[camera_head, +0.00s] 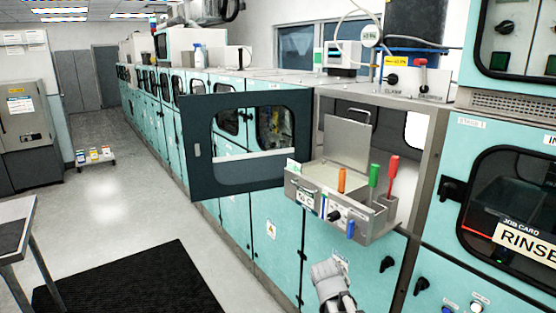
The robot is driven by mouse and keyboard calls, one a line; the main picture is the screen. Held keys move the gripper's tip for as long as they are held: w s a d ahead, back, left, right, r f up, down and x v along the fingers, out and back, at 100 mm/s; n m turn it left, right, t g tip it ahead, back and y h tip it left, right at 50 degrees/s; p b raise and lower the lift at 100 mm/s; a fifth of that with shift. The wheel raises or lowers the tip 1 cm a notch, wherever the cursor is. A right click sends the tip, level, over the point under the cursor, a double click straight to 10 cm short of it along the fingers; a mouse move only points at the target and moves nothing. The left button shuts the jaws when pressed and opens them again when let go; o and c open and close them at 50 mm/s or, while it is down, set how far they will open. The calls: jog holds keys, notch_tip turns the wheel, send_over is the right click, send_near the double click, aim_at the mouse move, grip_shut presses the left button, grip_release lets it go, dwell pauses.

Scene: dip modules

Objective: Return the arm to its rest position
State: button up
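The end of my arm, with my gripper (327,272), shows as a grey-white shape at the bottom centre. It is in front of the teal cabinet fronts and below the open module. Its fingers are too small and unclear to tell whether they are open or shut, and I make out nothing held in it. The rest of my arm is cut off by the bottom edge.
A dark-framed window door (196,172) stands open left of the module. A metal tray (301,199) with orange, green and red handles juts out above my gripper. A black mat (130,290) and grey table (14,232) are at left.

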jog(key=shift+s+a+f+m+g+y, duration=0.2)
jog(key=shift+s+a+y, duration=0.15)
jog(key=shift+s+y, duration=0.45)
jog(key=shift+s+a+f+m+g+y, duration=0.15)
jog(key=shift+s+a+f+y, duration=0.15)
jog(key=shift+s+y, duration=0.5)
jog(key=shift+s+a+f+m+g+y, duration=0.15)
jog(key=shift+s+a+y, duration=0.3)
jog(key=shift+s, duration=0.55)
